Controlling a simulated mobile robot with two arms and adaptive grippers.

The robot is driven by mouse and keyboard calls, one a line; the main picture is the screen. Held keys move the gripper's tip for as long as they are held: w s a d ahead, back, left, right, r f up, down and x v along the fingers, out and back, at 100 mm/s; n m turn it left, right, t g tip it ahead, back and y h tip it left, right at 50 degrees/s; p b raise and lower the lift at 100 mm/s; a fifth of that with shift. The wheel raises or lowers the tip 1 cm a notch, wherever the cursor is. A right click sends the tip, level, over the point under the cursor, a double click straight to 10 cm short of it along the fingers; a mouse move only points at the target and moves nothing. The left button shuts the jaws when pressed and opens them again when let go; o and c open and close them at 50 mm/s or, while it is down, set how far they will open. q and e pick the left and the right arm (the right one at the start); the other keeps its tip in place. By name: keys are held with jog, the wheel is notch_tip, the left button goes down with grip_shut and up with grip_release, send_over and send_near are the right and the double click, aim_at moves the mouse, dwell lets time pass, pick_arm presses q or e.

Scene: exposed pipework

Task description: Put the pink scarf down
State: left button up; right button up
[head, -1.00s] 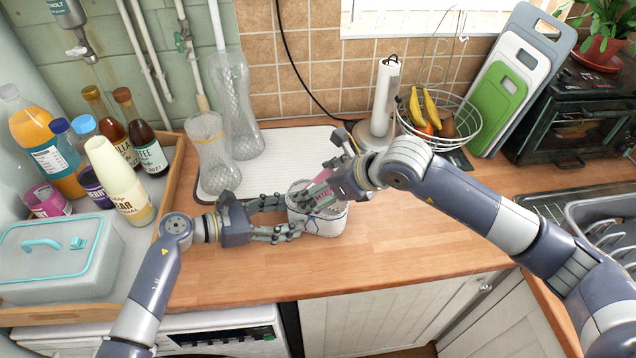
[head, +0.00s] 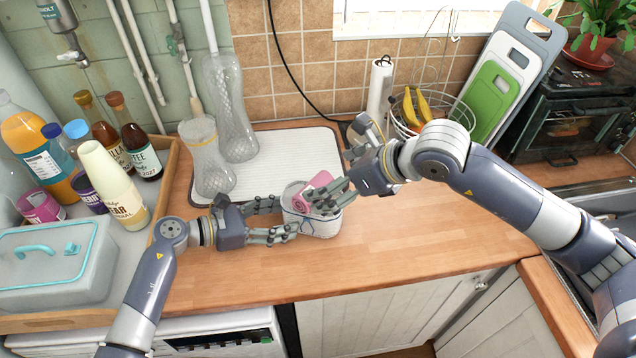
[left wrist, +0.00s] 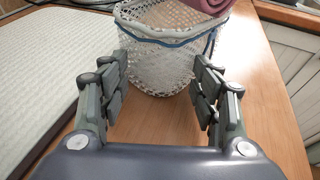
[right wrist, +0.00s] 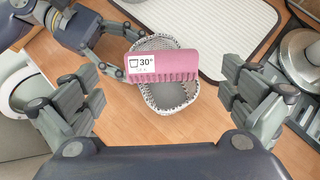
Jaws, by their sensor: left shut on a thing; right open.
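The pink scarf (head: 317,187) is a folded piece with fringe and a white "30°" label, seen best in the right wrist view (right wrist: 168,66). It sits in the mouth of a small white mesh basket (head: 314,228), lying across the rim. My left gripper (head: 286,216) is shut on the near-left side of the basket, which stands on the wooden worktop; the left wrist view shows the basket (left wrist: 155,65) between its fingers. My right gripper (head: 342,180) is open and empty, just above and right of the scarf. Its fingers partly hide the scarf in the head view.
A paper towel holder (head: 380,95) and a wire fruit bowl (head: 445,115) stand behind my right arm. A bottle tray (head: 165,190) is left. The worktop front right is clear.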

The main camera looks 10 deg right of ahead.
aim_at(316, 185)
jog(key=v, duration=0.5)
jog(key=shift+a, duration=0.1)
jog(key=shift+w, duration=0.15)
dwell(0.6)
jog(key=w+a+f+g+h, duration=0.1)
jog(key=w+a+f, duration=0.1)
jog(key=f, duration=0.1)
jog(key=w+a+f+g+h, duration=0.1)
jog(key=w+f, duration=0.1)
jog(key=f, duration=0.1)
jog(key=w+a+f+g+h, duration=0.1)
jog(key=w+a+f, duration=0.1)
jog(key=f, duration=0.1)
jog(key=shift+a+g, duration=0.35)
jog(key=shift+g, duration=0.05)
jog(key=shift+s+r, duration=0.1)
jog(key=c, duration=1.1)
